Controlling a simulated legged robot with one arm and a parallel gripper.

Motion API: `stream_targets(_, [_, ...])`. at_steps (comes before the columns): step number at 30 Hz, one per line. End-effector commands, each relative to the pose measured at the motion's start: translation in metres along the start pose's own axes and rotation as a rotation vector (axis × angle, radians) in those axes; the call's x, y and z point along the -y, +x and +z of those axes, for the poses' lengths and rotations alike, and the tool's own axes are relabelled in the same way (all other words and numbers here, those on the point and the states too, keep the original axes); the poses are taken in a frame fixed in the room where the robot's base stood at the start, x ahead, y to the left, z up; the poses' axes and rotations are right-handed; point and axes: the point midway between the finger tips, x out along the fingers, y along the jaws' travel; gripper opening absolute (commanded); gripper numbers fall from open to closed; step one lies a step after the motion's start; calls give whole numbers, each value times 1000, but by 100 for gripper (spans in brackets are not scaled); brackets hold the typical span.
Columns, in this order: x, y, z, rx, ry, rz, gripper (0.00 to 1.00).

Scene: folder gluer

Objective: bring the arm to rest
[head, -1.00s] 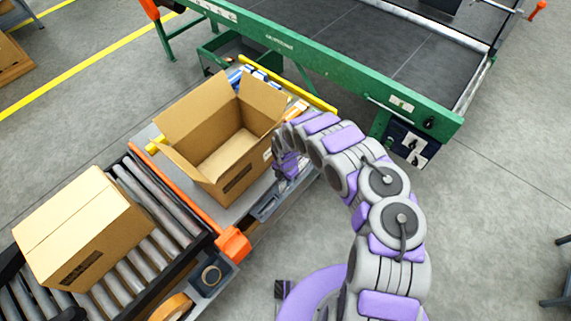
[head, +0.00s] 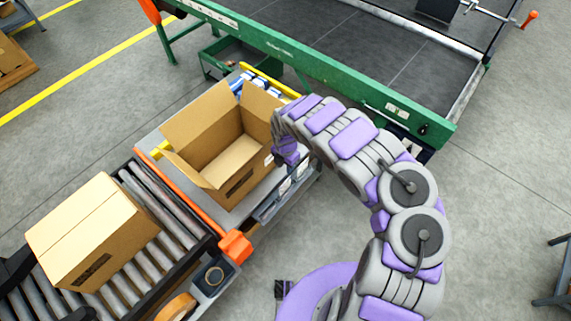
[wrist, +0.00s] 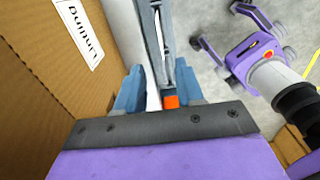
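My gripper (head: 288,158) hangs at the end of my purple and grey arm, just right of the open cardboard box in the head view. In the wrist view, its two blue fingers (wrist: 157,88) stand apart, with no held object visible between them. A grey rail and a small orange part show behind the gap. The open cardboard box (head: 190,143) stands on the work table with its flaps up and looks empty. Its printed wall (wrist: 40,80) is close on the left in the wrist view. The arm is bent, its elbow raised to the right.
A closed carton (head: 85,225) sits on the roller conveyor (head: 150,262) at lower left. A tape roll (head: 178,307) lies near the table's front. The green-framed machine (head: 330,72) spans the back. Blue items (head: 262,88) lie behind the open box. Floor at right is mostly clear.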

Motion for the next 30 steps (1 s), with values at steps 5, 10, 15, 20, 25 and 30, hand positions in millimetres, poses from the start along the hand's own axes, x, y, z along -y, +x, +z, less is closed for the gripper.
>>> stream_targets(5, [0, 0, 0, 0, 0, 0, 37])
stream_targets(10, [0, 0, 0, 0, 0, 0, 37])
stream_targets(15, [1, 0, 0, 0, 1, 0, 37])
stream_targets(20, [10, -9, 15, 24, 50, -20, 37])
stream_targets(25, [50, -48, 60, 110, 254, -87, 37])
stream_targets(30, [97, -108, 99, 210, 532, -132, 37])
